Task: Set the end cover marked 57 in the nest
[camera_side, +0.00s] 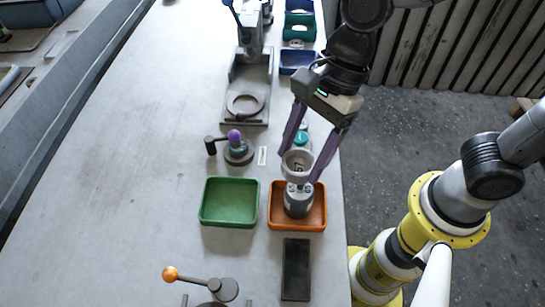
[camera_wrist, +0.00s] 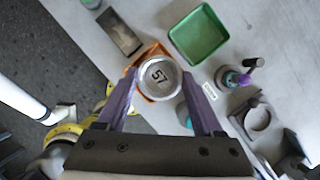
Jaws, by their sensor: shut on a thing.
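The end cover marked 57 (camera_wrist: 158,77) is a round grey cup-like part, its number facing up in the wrist view. My gripper (camera_wrist: 160,74) is shut on it, one purple finger on each side. In the side view my gripper (camera_side: 299,167) holds the cover (camera_side: 297,162) above the back part of the orange tray. Another grey round part (camera_side: 298,203) stands in that tray below it; its marking is not clear. The likely nest (camera_side: 245,104) is a round ring seat on a grey fixture behind and left of my gripper. It looks empty and also shows in the wrist view (camera_wrist: 257,118).
The orange tray (camera_side: 318,226) stands beside a green tray (camera_side: 229,223), which looks empty. A purple-knobbed clamp (camera_side: 236,147) stands between the green tray and the fixture. A dark block (camera_side: 296,270) and an orange-knobbed lever (camera_side: 199,279) lie in front. The table's left side is clear.

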